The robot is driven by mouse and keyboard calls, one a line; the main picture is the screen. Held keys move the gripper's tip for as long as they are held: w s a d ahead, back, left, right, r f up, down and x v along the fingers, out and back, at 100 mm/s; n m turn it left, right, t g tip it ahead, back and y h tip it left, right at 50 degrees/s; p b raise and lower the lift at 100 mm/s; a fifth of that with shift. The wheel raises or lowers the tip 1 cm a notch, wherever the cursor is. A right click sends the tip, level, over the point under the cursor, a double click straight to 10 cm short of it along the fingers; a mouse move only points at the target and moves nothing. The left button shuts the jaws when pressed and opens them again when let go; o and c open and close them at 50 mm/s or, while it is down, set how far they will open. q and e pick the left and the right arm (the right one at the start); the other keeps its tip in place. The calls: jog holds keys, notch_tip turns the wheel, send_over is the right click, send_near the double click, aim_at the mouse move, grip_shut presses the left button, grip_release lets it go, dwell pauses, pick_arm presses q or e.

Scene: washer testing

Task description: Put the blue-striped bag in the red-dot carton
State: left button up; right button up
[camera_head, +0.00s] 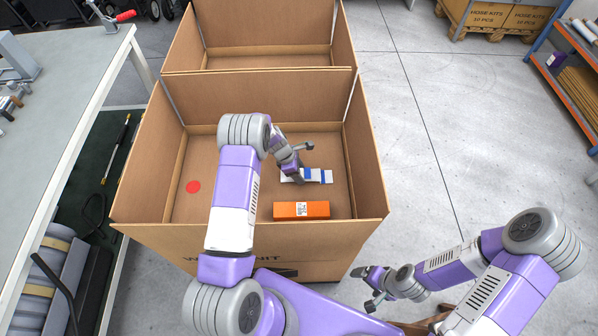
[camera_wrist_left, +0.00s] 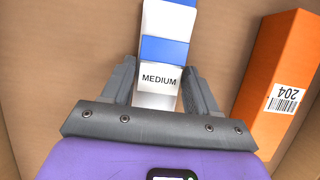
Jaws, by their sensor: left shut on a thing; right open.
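The blue-striped bag (camera_head: 318,176) is white with blue bands and reads "MEDIUM" in the left wrist view (camera_wrist_left: 160,77). My left gripper (camera_head: 297,163) is shut on it, with one finger on each side. The bag is inside the near carton, low over its floor; I cannot tell whether it touches the floor. This near carton (camera_head: 150,165) is open-topped brown cardboard with a red dot (camera_head: 193,187) inside at the left. My right gripper (camera_head: 371,288) is open and empty, outside the carton at its front right.
An orange box (camera_head: 301,211) with a barcode label lies in the near carton, close to the bag. Another open carton (camera_head: 265,25) stands directly behind. A grey workbench (camera_head: 60,110) is on the left, a shelf rack (camera_head: 565,95) at the far right.

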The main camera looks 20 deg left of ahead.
pick_arm(q)
jog(key=o, duration=1.1)
jog(key=shift+f, duration=0.1)
jog(key=shift+o, duration=0.2)
jog(key=shift+r, duration=0.35)
jog(key=p+v, duration=0.3)
jog(key=v, duration=0.8)
jog(key=shift+r+p, duration=0.3)
jog(key=shift+p, duration=0.1)
jog(key=shift+a+r, duration=0.1)
